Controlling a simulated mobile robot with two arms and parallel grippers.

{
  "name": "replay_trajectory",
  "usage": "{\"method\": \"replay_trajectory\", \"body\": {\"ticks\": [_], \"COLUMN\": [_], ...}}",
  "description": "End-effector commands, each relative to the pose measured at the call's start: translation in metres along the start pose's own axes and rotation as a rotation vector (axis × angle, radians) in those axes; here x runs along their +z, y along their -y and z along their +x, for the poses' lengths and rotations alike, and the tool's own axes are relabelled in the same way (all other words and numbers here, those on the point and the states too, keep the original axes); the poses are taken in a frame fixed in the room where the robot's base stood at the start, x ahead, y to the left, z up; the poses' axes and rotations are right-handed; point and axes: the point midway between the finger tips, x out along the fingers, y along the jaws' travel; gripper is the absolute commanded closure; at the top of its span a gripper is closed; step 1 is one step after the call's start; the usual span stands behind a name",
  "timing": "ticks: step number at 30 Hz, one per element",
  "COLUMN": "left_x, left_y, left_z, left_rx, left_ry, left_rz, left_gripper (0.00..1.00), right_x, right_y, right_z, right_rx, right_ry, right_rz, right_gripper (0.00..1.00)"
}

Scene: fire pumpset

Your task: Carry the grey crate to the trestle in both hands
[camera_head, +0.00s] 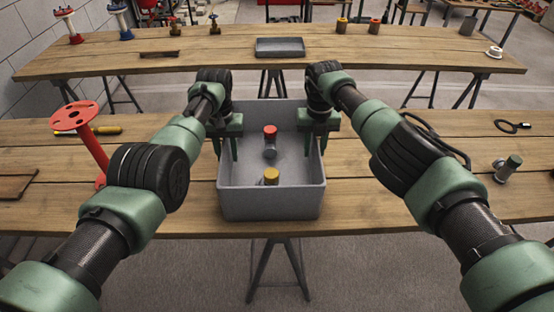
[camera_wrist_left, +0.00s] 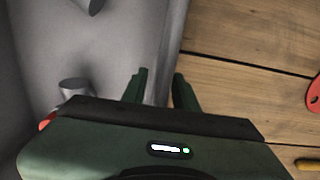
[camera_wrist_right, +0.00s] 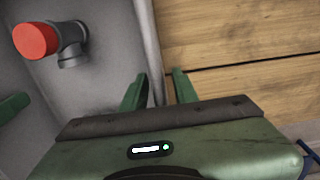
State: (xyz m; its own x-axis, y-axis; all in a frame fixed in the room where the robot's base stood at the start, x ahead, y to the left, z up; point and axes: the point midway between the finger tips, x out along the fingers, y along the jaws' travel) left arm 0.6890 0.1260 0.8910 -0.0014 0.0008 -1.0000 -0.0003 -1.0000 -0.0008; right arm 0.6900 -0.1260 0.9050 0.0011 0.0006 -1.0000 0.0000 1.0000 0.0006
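The grey crate (camera_head: 270,203) stands upright on the near wooden trestle table (camera_head: 400,215). Inside it are a red-capped fitting (camera_head: 270,141) and a yellow-capped fitting (camera_head: 271,177). My left gripper (camera_head: 227,150) is at the crate's left wall, with one finger on each side; the wall shows between the fingers in the left wrist view (camera_wrist_left: 160,85). My right gripper (camera_head: 315,143) straddles the right wall the same way, also seen in the right wrist view (camera_wrist_right: 160,85). Both grippers look open, with small gaps beside the wall. Which trestle is meant is unclear.
A far wooden table (camera_head: 370,58) holds a grey tray (camera_head: 280,47) and several fittings, with bare wood on either side of the tray. A red flanged stand (camera_head: 85,130) is left of the crate. A green-ended fitting (camera_head: 508,167) lies to the right.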

Motion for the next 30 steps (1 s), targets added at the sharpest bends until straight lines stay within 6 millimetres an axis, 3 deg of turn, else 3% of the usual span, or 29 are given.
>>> {"method": "replay_trajectory", "body": {"ticks": [11,14,24,30], "left_x": [-0.001,-0.001,0.000,0.001], "left_y": [0.000,0.000,0.000,0.000], "left_z": [-0.012,-0.025,-0.098,-0.118], "left_rx": [0.001,0.001,0.001,0.001], "left_ry": [-0.004,-0.006,-0.005,-0.002], "left_rz": [0.000,0.000,0.000,0.000], "left_gripper": [0.71,0.71,0.71,0.71], "right_x": [0.000,0.000,0.000,0.000], "right_y": [0.000,0.000,0.000,0.000], "right_z": [0.000,0.000,0.000,0.000], "right_rx": [-0.001,-0.001,-0.001,-0.001], "right_ry": [-0.001,-0.001,-0.001,-0.001], "right_rz": [0.000,0.000,0.000,0.000], "right_gripper": [0.71,0.71,0.71,0.71]}}
